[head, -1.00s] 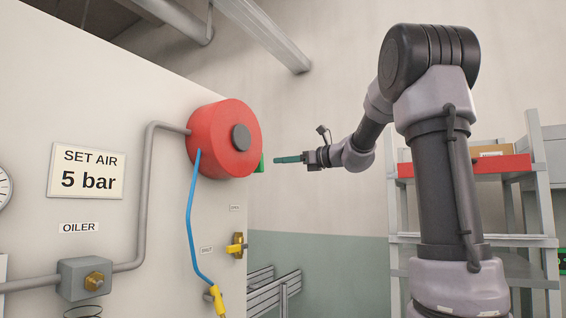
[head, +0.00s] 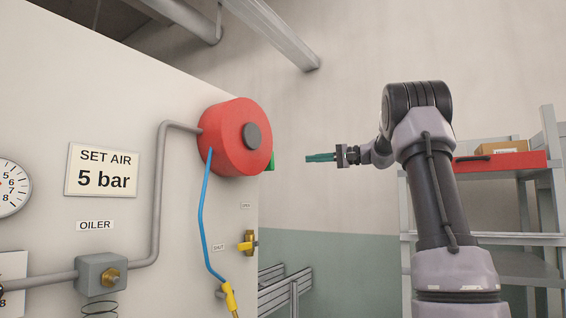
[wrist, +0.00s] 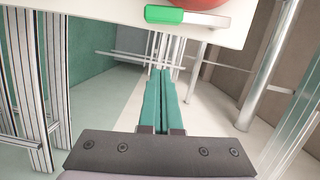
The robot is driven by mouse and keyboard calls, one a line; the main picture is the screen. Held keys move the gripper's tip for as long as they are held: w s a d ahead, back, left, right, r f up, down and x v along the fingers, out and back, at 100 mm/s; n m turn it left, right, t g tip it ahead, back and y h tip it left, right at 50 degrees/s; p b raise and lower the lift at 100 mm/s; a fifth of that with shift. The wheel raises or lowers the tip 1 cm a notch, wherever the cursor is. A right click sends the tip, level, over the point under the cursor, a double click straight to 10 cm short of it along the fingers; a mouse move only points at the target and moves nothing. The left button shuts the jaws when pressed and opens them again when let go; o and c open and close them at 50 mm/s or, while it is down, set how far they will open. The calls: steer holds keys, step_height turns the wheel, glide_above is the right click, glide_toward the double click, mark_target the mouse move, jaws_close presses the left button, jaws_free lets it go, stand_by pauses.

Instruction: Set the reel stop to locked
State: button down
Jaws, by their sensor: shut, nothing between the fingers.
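The reel stop appears to be the small lever with a green grip (head: 271,161) at the right edge of the red hose reel (head: 232,140). In the wrist view its green grip (wrist: 165,14) lies at the left end of a pale bar, level across the panel top edge of the picture. My gripper (head: 308,158) has green fingers, shut and empty, pointing left towards the lever with a clear gap. In the wrist view the shut fingers (wrist: 162,74) point below the lever, not touching it. Any locked marking is not readable.
The pale panel carries a blue hose (head: 205,215), a yellow valve handle (head: 248,246), an oiler (head: 102,274) and a grey pipe (head: 160,190). Metal rails (head: 285,290) stand low beyond the panel. A shelf with a red bin (head: 500,162) stands at the right. Air around my gripper is free.

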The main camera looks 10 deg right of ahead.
mark_target(274, 162)
steer(key=w+a, duration=0.2)
steer(key=a, duration=0.9)
steer(key=shift+w+a+f, duration=0.15)
steer(key=shift+f, duration=0.25)
steer(key=shift+s+a+f+m, duration=0.3)
steer(key=shift+s+a+m, duration=0.3)
steer(key=shift+m, duration=0.2)
